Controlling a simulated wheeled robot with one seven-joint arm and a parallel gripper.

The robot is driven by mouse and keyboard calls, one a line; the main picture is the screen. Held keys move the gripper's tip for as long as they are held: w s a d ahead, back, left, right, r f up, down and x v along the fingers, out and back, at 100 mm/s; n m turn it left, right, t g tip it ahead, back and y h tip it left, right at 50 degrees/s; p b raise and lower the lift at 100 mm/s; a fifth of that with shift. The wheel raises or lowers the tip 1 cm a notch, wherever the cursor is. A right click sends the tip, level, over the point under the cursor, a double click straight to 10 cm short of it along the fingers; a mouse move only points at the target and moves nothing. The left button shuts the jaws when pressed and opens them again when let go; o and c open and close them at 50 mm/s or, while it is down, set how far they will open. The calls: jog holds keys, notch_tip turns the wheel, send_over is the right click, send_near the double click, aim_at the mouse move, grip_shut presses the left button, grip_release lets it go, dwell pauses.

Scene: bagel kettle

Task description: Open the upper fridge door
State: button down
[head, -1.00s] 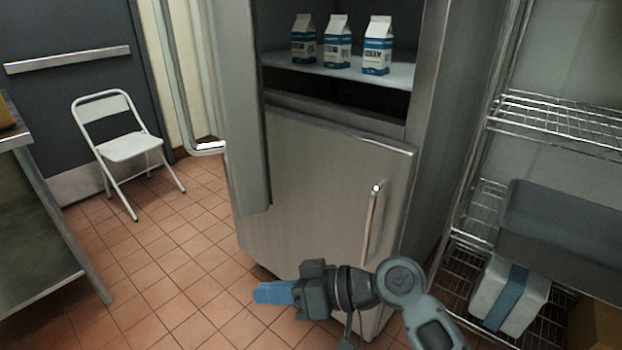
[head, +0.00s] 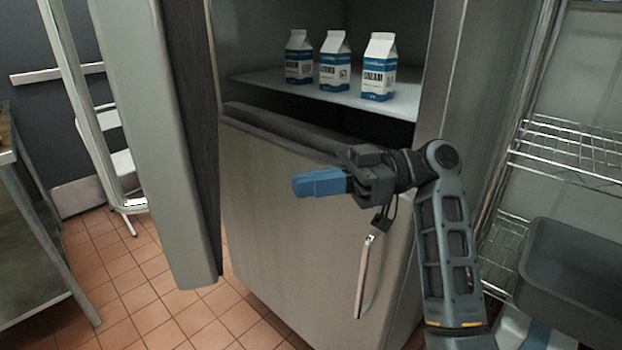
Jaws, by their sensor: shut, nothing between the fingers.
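The upper fridge door (head: 150,130) stands swung wide open on the left, seen nearly edge-on. A long metal handle (head: 92,125) runs down its outer side. The upper compartment is exposed, with three blue and white cartons (head: 335,62) on its shelf (head: 270,84). My gripper (head: 298,186) points left in front of the top of the lower fridge door (head: 290,230). Its blue fingers are together and hold nothing. It is apart from the upper door. The lower door looks shut; its handle (head: 364,275) is below my gripper.
A wire shelf rack (head: 580,145) with a grey bin (head: 575,275) stands close on the right. A metal table (head: 35,240) is at the left edge. Tiled floor (head: 130,290) is clear between table and fridge.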

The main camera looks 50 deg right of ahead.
aim_at(209, 200)
jog(key=p+x, duration=0.2)
jog(key=x, duration=0.9)
jog(key=shift+w+a, duration=0.1)
jog(key=shift+a, duration=0.1)
